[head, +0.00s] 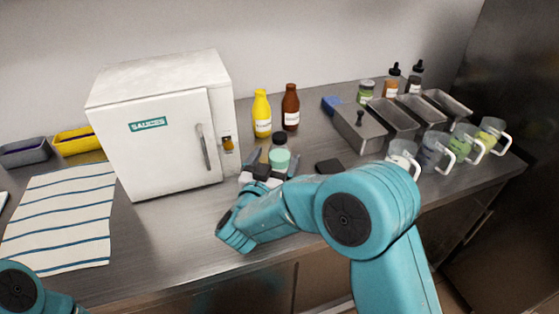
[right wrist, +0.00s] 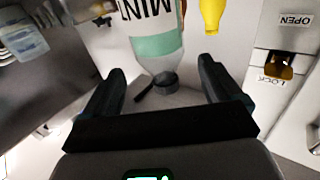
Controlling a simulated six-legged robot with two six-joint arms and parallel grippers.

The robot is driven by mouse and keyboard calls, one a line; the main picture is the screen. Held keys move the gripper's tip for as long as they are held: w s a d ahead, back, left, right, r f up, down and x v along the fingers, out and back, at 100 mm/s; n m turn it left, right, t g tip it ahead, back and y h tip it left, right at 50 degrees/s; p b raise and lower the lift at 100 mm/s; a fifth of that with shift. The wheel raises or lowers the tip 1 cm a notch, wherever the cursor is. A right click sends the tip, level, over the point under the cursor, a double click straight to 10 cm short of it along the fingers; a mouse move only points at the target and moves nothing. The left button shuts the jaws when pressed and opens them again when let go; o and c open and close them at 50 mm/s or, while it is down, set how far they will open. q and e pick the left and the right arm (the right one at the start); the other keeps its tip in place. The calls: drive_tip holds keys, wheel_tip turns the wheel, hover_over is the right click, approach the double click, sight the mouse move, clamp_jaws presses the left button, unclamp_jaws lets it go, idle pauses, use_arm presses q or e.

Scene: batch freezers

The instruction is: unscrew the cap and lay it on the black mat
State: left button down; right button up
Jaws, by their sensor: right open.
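The bottle with a pale green label reading MINT (head: 279,158) stands on the counter in the head view, right of the white freezer, with its dark cap (head: 280,140) on top. In the right wrist view, the bottle (right wrist: 155,42) appears upside down, and its dark grey cap (right wrist: 165,81) shows between and beyond the fingers, with clear space on both sides. My right gripper (head: 267,164) is open and empty, close to the bottle; its fingers (right wrist: 161,72) do not touch the cap. The black mat (head: 329,167) lies bare right of the bottle, partly hidden by my right arm. My left gripper is out of view.
The white freezer (head: 160,120) stands close on the left. A yellow bottle (head: 262,114) and a brown bottle (head: 291,107) stand behind. Metal pans (head: 394,117) and several clear jugs (head: 434,150) are at the right. A striped towel (head: 60,215) lies at the left.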

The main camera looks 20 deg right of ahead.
sight(282, 147)
drive_tip(key=p+x, duration=0.1)
drive_tip(key=x, duration=0.4)
drive_tip(key=shift+w+d+r+p, duration=0.1)
drive_tip(key=shift+w+d+p, duration=0.1)
drive_tip(key=shift+p, duration=0.1)
drive_tip(key=shift+w, duration=0.3)
drive_tip(key=c, duration=1.7)
drive_tip(key=shift+o, duration=0.2)
